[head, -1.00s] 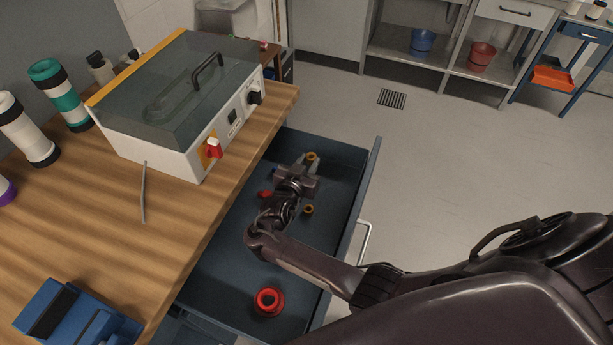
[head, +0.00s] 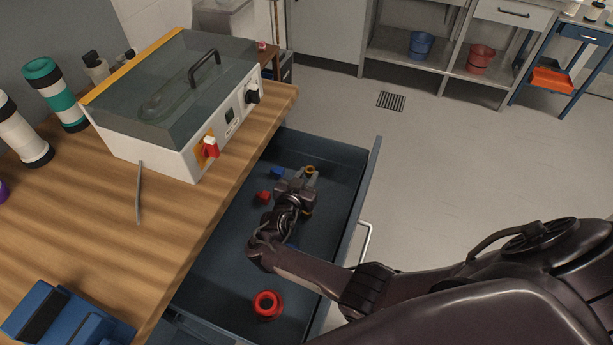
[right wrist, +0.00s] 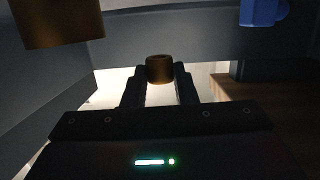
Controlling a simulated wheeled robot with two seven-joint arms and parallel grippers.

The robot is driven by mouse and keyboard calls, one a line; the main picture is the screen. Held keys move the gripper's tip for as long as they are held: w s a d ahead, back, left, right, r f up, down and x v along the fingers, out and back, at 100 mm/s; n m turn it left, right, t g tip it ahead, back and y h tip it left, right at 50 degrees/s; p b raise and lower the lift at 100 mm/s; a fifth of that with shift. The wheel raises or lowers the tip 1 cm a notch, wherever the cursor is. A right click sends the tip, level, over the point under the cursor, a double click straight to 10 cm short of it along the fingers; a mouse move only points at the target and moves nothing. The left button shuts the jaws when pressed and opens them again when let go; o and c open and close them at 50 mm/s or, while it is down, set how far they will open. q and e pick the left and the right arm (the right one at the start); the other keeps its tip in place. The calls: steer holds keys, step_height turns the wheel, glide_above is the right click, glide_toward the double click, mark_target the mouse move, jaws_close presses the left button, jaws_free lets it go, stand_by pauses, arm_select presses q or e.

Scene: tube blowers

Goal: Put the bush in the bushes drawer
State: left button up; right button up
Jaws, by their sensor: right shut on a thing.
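My right gripper (head: 305,178) is shut on a small brass-orange bush (head: 310,169) within the outline of the open dark blue drawer (head: 344,160). In the right wrist view, the bush (right wrist: 159,68) sits between the two fingertips of the gripper (right wrist: 160,82). I cannot tell its exact height above the drawer floor. A second orange piece (head: 308,212) is partly hidden by my right gripper; a brown cylinder (right wrist: 58,22) also shows at upper left in the wrist view. My left gripper is not in view.
The drawer also holds a red flanged ring (head: 267,304), a small red piece (head: 263,197) and a blue piece (head: 277,173). The wooden bench (head: 200,220) borders it on the left and carries a white machine (head: 190,145). The floor to the right is clear.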

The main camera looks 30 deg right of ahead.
steer(key=shift+s+f, duration=0.15)
steer(key=shift+f, duration=0.1)
